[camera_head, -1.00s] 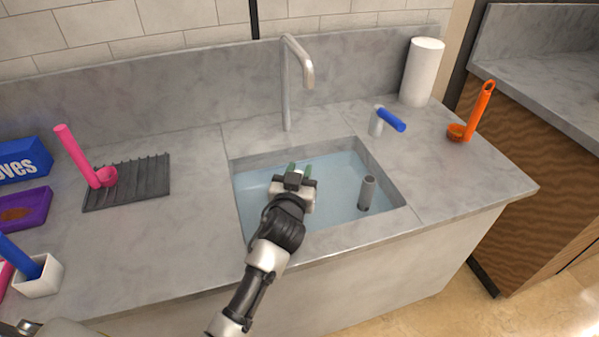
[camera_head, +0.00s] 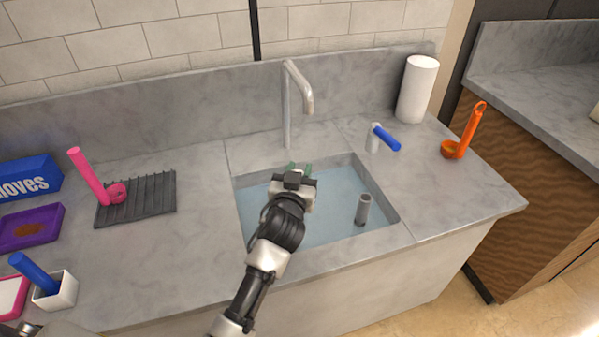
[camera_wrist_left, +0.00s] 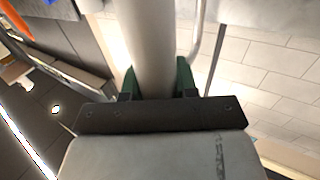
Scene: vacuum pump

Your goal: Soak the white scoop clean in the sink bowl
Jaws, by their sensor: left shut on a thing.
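My left gripper (camera_head: 300,168) is over the water-filled sink bowl (camera_head: 240,215), near its back edge. In the left wrist view its green fingers (camera_wrist_left: 157,80) are shut on a thick off-white cylinder (camera_wrist_left: 152,45), which looks like the handle of the white scoop. The scoop's cup end is not visible in either view. In the head view the hand and wrist hide the scoop. I cannot tell whether the scoop touches the water. My right gripper is not in view.
A faucet (camera_head: 288,105) stands behind the bowl, and a grey tube (camera_head: 363,208) stands upright inside it. A pink scoop (camera_head: 90,178) rests at the ribbed dark mat (camera_head: 160,190). Right are a blue-handled item (camera_head: 385,137), a white roll (camera_head: 417,90) and an orange scoop (camera_head: 470,133).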

